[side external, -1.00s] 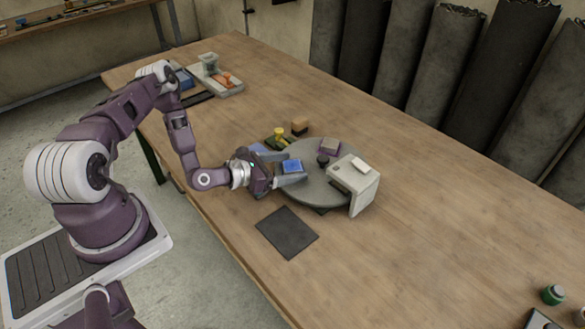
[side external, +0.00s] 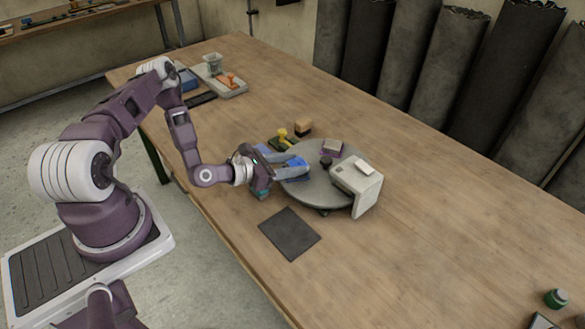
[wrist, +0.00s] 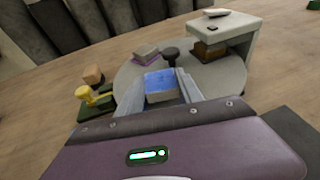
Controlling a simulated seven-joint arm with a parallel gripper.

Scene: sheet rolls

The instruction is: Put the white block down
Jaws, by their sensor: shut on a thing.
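A small block with a pale, whitish side and a blue top, which I take as the white block (wrist: 159,86), is between the fingers of my gripper (side external: 298,168). The gripper is shut on it, one finger on each side. It is at the near left edge of the grey round turntable (side external: 318,193); I cannot tell whether its underside touches the disc. In the side view the fingers hide much of the block. Another thin white piece (side external: 364,168) lies on top of the pale housing (side external: 357,184) on the disc's right.
A purple and grey block (side external: 332,147) and a dark knob (side external: 326,162) are on the disc. An orange-brown block (wrist: 210,50) sits under the housing. A yellow-handled stamp (side external: 282,137) and a tan block (side external: 303,127) stand behind. A dark mat (side external: 290,233) lies in front, bare.

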